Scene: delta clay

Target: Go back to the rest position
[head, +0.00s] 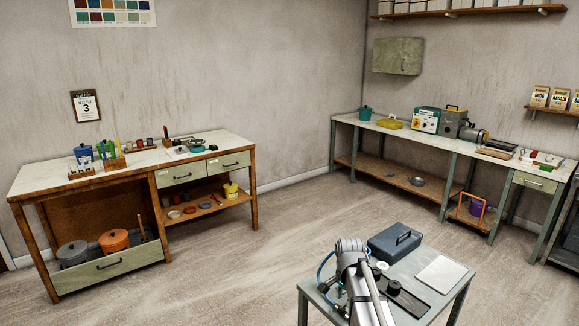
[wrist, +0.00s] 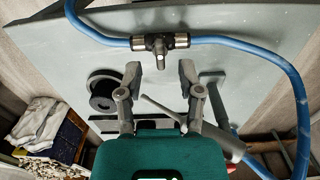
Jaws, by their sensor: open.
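My gripper (wrist: 160,82) shows in the wrist view with its two fingers spread apart and nothing between them. It is open above a grey surface (wrist: 225,25). A teal block (wrist: 160,155) fills the bottom of that view; I cannot tell whether it is part of my gripper. In the head view my arm is folded upright over the small grey table (head: 462,290), and its gripper end cannot be made out.
A blue hose (wrist: 110,38) with a metal fitting and a dark spool (wrist: 103,92) lie under my gripper. The small table holds a blue toolbox (head: 393,241) and a pale plate (head: 442,273). Workbenches stand left (head: 40,180) and back right (head: 345,118). The floor between is clear.

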